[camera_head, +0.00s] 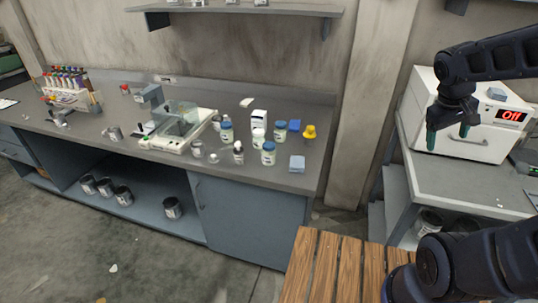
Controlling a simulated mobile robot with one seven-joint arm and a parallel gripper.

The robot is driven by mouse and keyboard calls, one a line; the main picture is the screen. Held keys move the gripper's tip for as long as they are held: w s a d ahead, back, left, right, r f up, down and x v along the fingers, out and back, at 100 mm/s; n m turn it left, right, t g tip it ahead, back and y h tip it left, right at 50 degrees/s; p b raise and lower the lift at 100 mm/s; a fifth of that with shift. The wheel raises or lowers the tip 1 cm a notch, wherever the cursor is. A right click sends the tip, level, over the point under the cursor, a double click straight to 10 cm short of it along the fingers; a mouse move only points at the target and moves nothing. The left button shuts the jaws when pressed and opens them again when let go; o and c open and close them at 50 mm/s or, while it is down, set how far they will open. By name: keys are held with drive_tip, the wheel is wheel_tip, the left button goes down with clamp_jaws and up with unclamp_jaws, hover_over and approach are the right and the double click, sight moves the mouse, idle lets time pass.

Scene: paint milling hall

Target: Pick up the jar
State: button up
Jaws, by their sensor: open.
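Several small jars stand on the grey counter (130,150). A white jar with a blue lid (268,157) stands near the counter's front edge, and a similar jar (280,134) stands behind it. Another white jar (258,137) stands to their left. I cannot tell which one is the task's jar. My gripper (447,137) hangs at the upper right, in front of the white oven, well to the right of the jars. Its green-tipped fingers are apart with nothing between them.
A glass-sided balance (178,132) stands left of the jars. A yellow object (309,133) and a light blue block (297,163) lie to their right. The white oven (464,135) shows "Off". A wooden slatted surface (325,265) is at the bottom. Cans sit below the counter.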

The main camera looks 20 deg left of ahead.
drive_tip(key=w+a+f+n+t+h, duration=0.2)
drive_tip(key=w+a+f+n+h, duration=0.1)
drive_tip(key=w+a+n, duration=0.35)
drive_tip(key=w+a+f+n+t+h, duration=0.2)
drive_tip(key=w+a+f+n+h, duration=0.15)
drive_tip(key=w+a+n, duration=0.35)
drive_tip(key=n+t+y, duration=1.2)
drive_tip(key=n, duration=0.6)
approach(270, 143)
drive_tip(key=shift+w+f, duration=0.2)
drive_tip(key=shift+f, duration=0.2)
drive_tip(key=shift+a+n, duration=0.1)
drive_tip(key=shift+n, duration=0.15)
drive_tip(key=w, duration=0.3)
drive_tip(key=w+a, duration=0.1)
drive_tip(key=w, duration=0.6)
drive_tip(key=shift+w+a+f, duration=0.15)
drive_tip(key=shift+w+a, duration=0.05)
drive_tip(key=shift+w, duration=0.1)
drive_tip(key=c, duration=1.6)
